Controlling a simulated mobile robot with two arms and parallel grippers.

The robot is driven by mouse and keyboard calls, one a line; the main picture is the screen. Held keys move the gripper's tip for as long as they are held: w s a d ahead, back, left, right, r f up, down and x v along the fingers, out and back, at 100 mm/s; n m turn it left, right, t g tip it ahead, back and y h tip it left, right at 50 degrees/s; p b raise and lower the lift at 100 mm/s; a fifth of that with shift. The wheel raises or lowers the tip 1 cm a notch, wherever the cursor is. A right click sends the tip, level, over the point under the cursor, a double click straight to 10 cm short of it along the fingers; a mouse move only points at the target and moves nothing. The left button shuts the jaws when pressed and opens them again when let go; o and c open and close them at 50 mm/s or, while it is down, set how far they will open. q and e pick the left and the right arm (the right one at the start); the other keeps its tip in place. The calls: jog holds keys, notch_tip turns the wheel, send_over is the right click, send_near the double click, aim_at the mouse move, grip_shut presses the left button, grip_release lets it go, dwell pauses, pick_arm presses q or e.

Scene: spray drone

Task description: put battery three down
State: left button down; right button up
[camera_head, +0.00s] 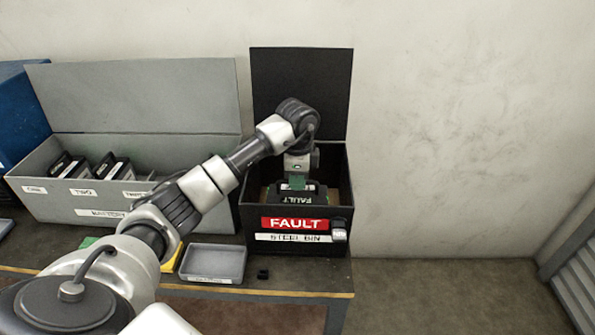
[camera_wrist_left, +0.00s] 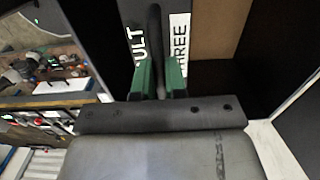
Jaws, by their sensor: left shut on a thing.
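Battery three (camera_head: 313,199) is a dark block with a "FAULT" label, inside the open black steel bin (camera_head: 257,243). In the left wrist view the battery (camera_wrist_left: 180,42) shows "THREE" and part of "FAULT". My left gripper (camera_head: 297,183) points down into the bin, its green fingertips (camera_wrist_left: 160,75) shut on the battery's dark handle. The brown bin floor shows beside the battery in the wrist view. I cannot tell whether the battery touches that floor. My right gripper is not in view.
The bin's black lid (camera_head: 301,85) stands open behind my arm. A grey battery case (camera_head: 50,200) with other batteries stands at the left, lid raised. A small grey tray (camera_head: 212,263) and a small black piece (camera_head: 263,273) lie on the bench (camera_head: 300,280) in front.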

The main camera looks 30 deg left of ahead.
aim_at(298, 194)
pick_arm(q)
jog(key=shift+f+p, duration=0.35)
jog(key=shift+f, duration=1.3)
jog(key=c, duration=1.4)
grip_release()
jog(key=shift+d+f, duration=0.1)
jog(key=shift+f, duration=0.1)
jog(key=shift+c, duration=0.2)
jog(key=shift+o, duration=1.4)
jog(key=shift+s+r, duration=0.1)
jog(key=shift+s, duration=0.05)
jog(key=shift+r, duration=0.1)
